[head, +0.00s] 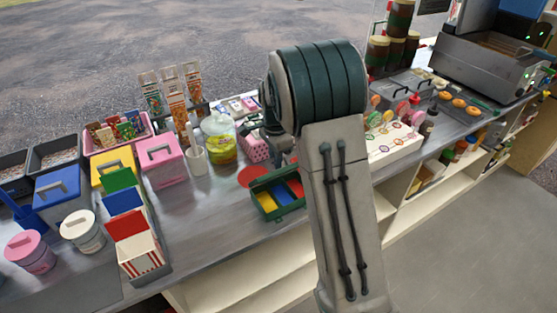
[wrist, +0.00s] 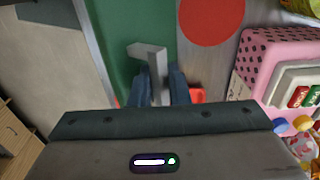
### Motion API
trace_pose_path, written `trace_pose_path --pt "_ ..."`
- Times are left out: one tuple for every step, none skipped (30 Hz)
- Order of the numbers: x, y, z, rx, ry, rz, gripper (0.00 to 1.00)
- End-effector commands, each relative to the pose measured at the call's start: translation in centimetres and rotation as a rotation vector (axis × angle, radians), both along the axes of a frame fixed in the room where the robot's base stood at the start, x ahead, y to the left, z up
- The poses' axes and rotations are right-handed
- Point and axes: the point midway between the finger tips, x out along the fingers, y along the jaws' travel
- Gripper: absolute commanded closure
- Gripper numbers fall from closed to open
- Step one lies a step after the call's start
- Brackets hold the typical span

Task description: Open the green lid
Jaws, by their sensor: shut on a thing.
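The green lid (wrist: 125,28) fills the upper left middle of the wrist view as a flat green panel. A grey handle (wrist: 148,52) stands on it. My gripper (wrist: 163,86) is shut on this handle, with one dark finger on each side. In the head view a dark green box (head: 265,208) lies near the counter's front edge, with yellow, blue and red areas showing inside. My arm hides its right end, the gripper's fingers and the grip. How far the lid is raised or shifted cannot be told.
A red disc (wrist: 208,16) lies flat beside the box. A pink polka-dot box (wrist: 248,62) stands close behind my gripper. A jar of sweets (head: 221,147) and a white container (head: 198,162) stand left of it. Bare counter (head: 205,215) lies to the left.

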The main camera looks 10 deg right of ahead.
Motion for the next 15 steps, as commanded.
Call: trace_pose_path --pt "0.4 0.2 -0.1 0.000 0.004 0.002 0.93" --pt "0.7 0.3 -0.1 -0.001 0.005 0.002 0.93" --pt "1.1 0.4 0.0 0.000 0.004 0.002 0.93" --pt "1.3 0.5 0.0 -0.001 0.005 0.002 0.93" --pt "1.5 0.6 0.0 0.000 0.006 0.002 0.93" --pt "1.7 0.6 0.0 0.000 0.005 0.001 0.94" --pt "1.7 0.6 0.0 0.000 0.005 0.001 0.94" --pt "1.8 0.6 -0.1 0.000 0.005 0.001 0.94" --pt "2.0 0.7 -0.1 0.000 0.005 0.000 0.94" --pt "2.1 0.7 -0.1 0.000 0.005 0.000 0.94" --pt "2.3 0.8 -0.1 0.000 0.006 0.000 0.94" --pt "2.7 0.9 -0.2 0.000 0.005 0.000 0.94" --pt "2.9 0.9 -0.2 0.000 0.005 0.000 0.95" --pt "3.2 1.0 -0.2 0.000 0.005 0.000 0.95" --pt "3.6 1.1 -0.3 0.000 0.005 0.000 0.95"
